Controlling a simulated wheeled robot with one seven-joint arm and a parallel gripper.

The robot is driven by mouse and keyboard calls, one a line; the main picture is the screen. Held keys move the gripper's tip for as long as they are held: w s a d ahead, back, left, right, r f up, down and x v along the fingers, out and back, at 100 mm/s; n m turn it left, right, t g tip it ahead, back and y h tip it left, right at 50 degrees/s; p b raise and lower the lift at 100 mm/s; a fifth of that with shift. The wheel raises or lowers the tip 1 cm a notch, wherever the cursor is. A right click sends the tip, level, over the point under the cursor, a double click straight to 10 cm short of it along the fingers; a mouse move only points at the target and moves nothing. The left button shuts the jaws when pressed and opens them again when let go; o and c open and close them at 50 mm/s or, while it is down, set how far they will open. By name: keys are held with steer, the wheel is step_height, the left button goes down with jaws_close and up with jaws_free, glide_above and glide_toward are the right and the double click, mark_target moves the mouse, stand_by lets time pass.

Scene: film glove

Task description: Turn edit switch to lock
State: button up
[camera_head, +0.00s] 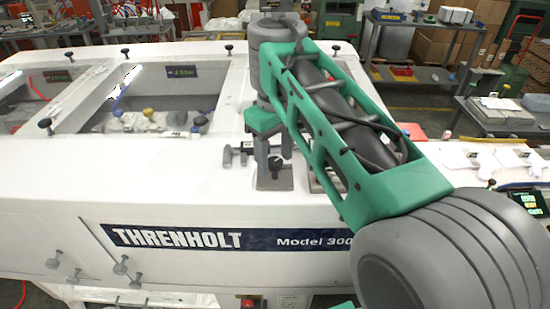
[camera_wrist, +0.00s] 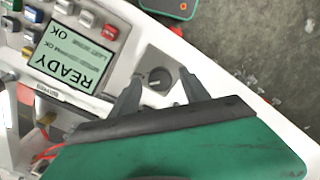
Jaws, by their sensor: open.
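A round dark rotary switch (camera_wrist: 158,78) with a pointer-like grip sits on a light panel in the wrist view. I take it for the edit switch, but I cannot read its markings. My gripper (camera_wrist: 160,82) is open, with one finger on each side of the switch; I cannot tell whether either touches it. In the head view my gripper (camera_head: 274,150) points down at a grey plate (camera_head: 283,184) on the white machine's edge. A dark knob (camera_head: 275,164) shows there below the fingers.
A screen (camera_wrist: 65,57) reading READY and OK, with several coloured buttons around it, lies left of the switch in the wrist view. The white machine (camera_head: 60,215) has open bays with bottles behind.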

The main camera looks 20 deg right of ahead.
steer(key=shift+c, duration=0.4)
jaws_close()
steer(key=shift+n, duration=0.3)
steer(key=n, duration=1.3)
steer(key=shift+n, duration=2.1)
